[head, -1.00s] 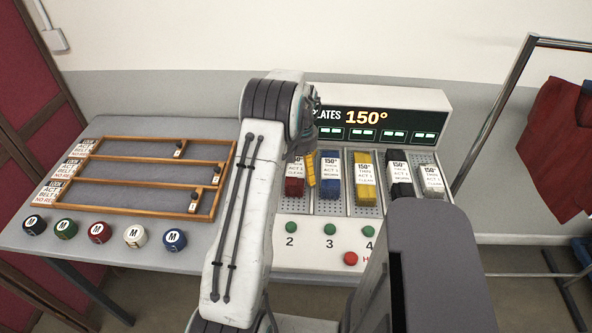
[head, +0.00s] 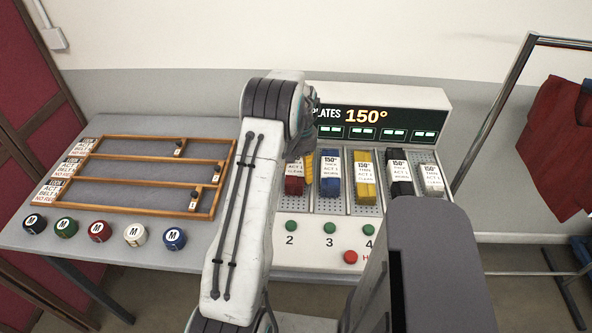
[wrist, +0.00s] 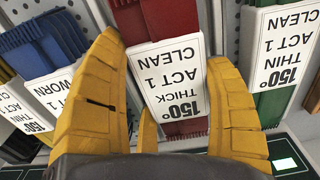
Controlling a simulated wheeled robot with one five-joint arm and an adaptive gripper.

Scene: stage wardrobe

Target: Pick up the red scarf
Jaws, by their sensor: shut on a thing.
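The red scarf (head: 293,186) is a folded bundle with a white tag. In the head view it lies on the left visible slot of the heated-plate unit (head: 400,98). In the wrist view the red scarf (wrist: 172,18) shows above and below its tag, which reads 150°, THICK, ACT 1, CLEAN. My gripper (wrist: 163,52) has yellow fingers on both sides of the scarf and is shut on it. In the head view my gripper (head: 308,170) is mostly hidden behind my arm; one yellow finger shows at the scarf's right side.
Blue (head: 333,187), yellow (head: 366,187) and black (head: 401,187) bundles lie in slots to the right. A green bundle (wrist: 276,100) is close beside my gripper. A wooden rack (head: 150,137) and several lettered rolls are on the table's left. A clothes rail (head: 497,105) stands right.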

